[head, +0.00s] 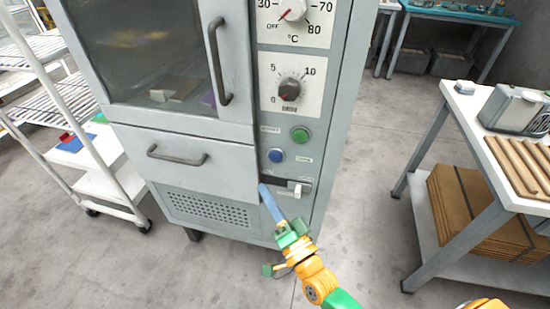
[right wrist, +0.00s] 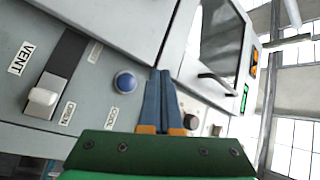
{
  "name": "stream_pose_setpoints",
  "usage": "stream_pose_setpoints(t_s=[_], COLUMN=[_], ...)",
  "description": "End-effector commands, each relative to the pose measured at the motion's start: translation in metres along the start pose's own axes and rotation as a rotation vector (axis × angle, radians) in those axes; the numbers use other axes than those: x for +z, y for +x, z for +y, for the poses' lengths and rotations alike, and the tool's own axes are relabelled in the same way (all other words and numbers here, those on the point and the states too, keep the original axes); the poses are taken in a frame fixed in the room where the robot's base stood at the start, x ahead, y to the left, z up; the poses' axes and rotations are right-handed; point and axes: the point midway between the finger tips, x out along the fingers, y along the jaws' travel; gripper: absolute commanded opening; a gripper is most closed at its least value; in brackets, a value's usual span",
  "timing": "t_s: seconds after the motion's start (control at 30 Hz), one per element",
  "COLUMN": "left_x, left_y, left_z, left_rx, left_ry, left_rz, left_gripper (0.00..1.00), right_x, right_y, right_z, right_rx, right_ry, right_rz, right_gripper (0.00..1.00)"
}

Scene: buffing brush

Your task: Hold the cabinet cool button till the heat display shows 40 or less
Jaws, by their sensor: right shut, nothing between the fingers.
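The grey cabinet (head: 230,130) stands in the middle of the head view. Its blue round button (head: 276,155) is on the right-hand panel below a green button (head: 300,135). In the right wrist view the blue button (right wrist: 125,82) has a COOL label (right wrist: 113,115) beside it. My right gripper (head: 264,188) is shut and empty, its blue fingers pointing at the panel below the blue button. In the right wrist view the gripper's fingertips (right wrist: 160,73) appear just right of the button, seemingly apart from it. A small green lit display (right wrist: 245,97) is too small to read. My left gripper is out of view.
A VENT slider with a white knob (head: 296,188) sits below the buttons, close to my right fingers. Two dials (head: 290,89) are above. A white rack (head: 100,150) stands at left, a worktable (head: 465,105) at right. The floor between is clear.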

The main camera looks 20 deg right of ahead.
Motion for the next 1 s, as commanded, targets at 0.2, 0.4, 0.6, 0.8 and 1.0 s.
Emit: stream_pose_setpoints(t_s=[0.2, 0.4, 0.6, 0.8, 1.0], left_x=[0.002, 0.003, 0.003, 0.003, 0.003], left_y=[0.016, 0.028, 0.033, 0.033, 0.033], left_z=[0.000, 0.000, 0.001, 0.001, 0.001], left_rx=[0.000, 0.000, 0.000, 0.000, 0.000], left_ry=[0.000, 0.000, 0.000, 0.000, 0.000], left_rz=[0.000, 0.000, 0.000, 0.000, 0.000], left_gripper=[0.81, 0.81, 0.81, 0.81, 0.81], right_x=[-0.015, -0.029, -0.038, -0.040, -0.040], right_y=[0.022, 0.041, 0.052, 0.055, 0.055], right_z=[0.019, 0.033, 0.040, 0.041, 0.040], right_rx=[-0.002, -0.001, 0.000, 0.001, 0.001], right_ry=[-0.003, -0.004, -0.001, 0.000, 0.000], right_rz=[0.001, 0.001, 0.001, 0.001, 0.001], right_gripper=[0.00, 0.00, 0.00, 0.00, 0.00])
